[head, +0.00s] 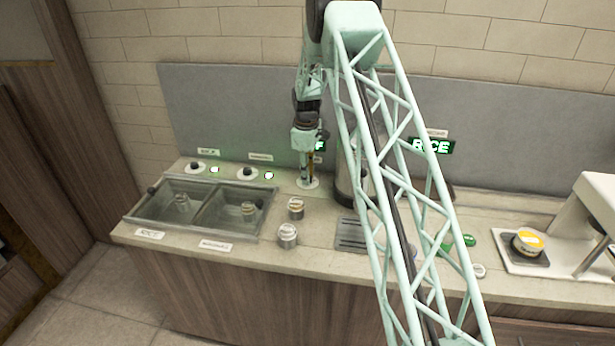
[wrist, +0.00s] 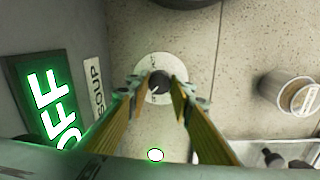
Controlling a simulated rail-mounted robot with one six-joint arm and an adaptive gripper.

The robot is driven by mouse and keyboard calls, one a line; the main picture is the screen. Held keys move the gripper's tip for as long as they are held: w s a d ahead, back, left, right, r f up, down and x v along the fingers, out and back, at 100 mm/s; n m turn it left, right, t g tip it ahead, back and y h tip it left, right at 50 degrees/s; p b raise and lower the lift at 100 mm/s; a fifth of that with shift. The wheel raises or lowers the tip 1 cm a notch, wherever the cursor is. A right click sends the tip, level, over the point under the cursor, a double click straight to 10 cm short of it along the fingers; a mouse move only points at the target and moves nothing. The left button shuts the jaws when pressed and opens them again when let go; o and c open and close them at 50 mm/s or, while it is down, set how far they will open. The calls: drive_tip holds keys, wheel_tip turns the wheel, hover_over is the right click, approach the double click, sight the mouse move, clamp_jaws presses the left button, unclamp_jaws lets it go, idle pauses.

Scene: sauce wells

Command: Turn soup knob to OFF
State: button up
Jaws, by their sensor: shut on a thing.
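The soup knob (wrist: 160,83) is a small black knob on a round white dial plate, seen in the wrist view. In the head view its white plate (head: 308,183) shows at the back of the counter, under my gripper (head: 307,178). My gripper (wrist: 161,90) points down with its yellowish fingers on both sides of the knob, shut on it. The SOUP label (wrist: 97,87) is on the wall panel beside it. A lit green sign (wrist: 54,100) there reads OFF. In the head view this sign (head: 321,146) is partly hidden by my arm.
Two wells (head: 183,205) with metal rims sit at the left, with two other black knobs (head: 195,167) and green lights behind. Cups (head: 288,235) stand on the counter near the dial. A RICE sign (head: 432,146) is farther right. A white machine (head: 590,210) stands far right.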

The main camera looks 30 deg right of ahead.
drive_tip(key=shift+n, duration=2.1)
drive_tip(key=o, duration=0.9)
drive_tip(key=shift+r, duration=0.2)
drive_tip(key=shift+s+r, duration=0.15)
drive_tip(key=shift+r, duration=2.8)
drive_tip(key=shift+s+r, duration=0.15)
drive_tip(key=shift+r, duration=2.75)
drive_tip(key=shift+a+r, duration=0.1)
